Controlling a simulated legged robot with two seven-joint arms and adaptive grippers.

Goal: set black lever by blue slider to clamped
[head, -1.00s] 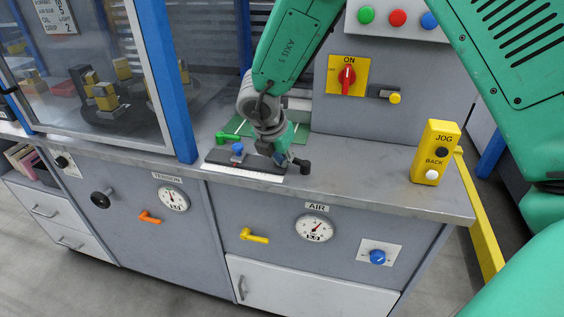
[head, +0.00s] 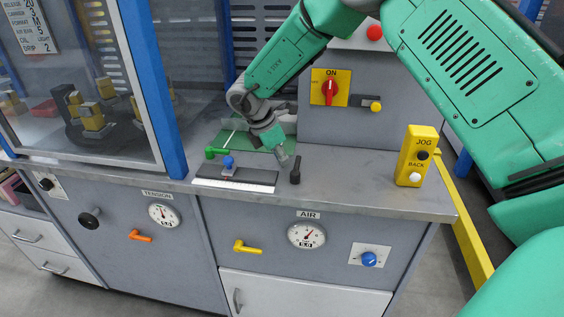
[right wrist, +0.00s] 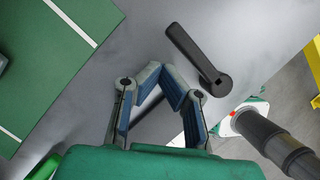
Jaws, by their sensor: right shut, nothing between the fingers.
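The blue slider (head: 229,163) sits on a black rail with a white scale along its front on the bench. The black lever (head: 295,171) stands right of the rail; its pivot end is near the front and its handle points to the back. In the right wrist view the lever (right wrist: 192,52) lies with its handle towards the upper left, just beyond the fingers. My right gripper (head: 283,156) is shut and empty, close to the left of the lever's handle. Its fingers (right wrist: 165,73) show in the wrist view; contact with the lever cannot be told. My left gripper is out of view.
A green lever (head: 216,152) lies behind the rail, by a green mat (head: 236,134). The yellow jog box (head: 416,156) stands at the bench's right end. A panel with a red switch (head: 329,92) rises behind. The bench front right of the lever is clear.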

